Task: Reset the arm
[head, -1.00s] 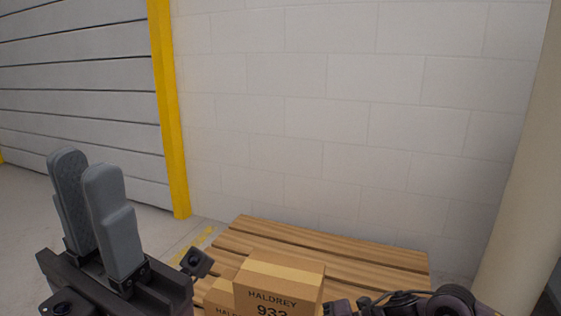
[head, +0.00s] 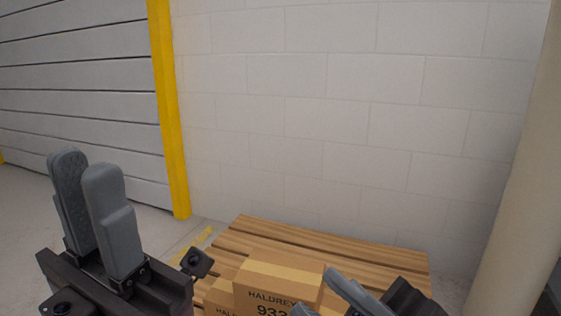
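My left gripper (head: 86,166) stands upright at the lower left of the head view. Its two grey fingers point up, with a narrow gap between them and nothing in it. My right gripper (head: 318,291) is at the bottom edge, right of centre, in front of the upper cardboard box (head: 278,272). One grey finger shows at the box's right edge and the tip of another shows lower down, apart from it. Nothing shows between them. The rest of the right gripper is cut off by the frame.
The upper box, marked HALDREY, and another box (head: 219,298) beside it sit on a wooden pallet (head: 330,243) against a white block wall (head: 330,110). A yellow post (head: 170,120) and shutter (head: 80,90) are left; a beige column (head: 515,190) is right.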

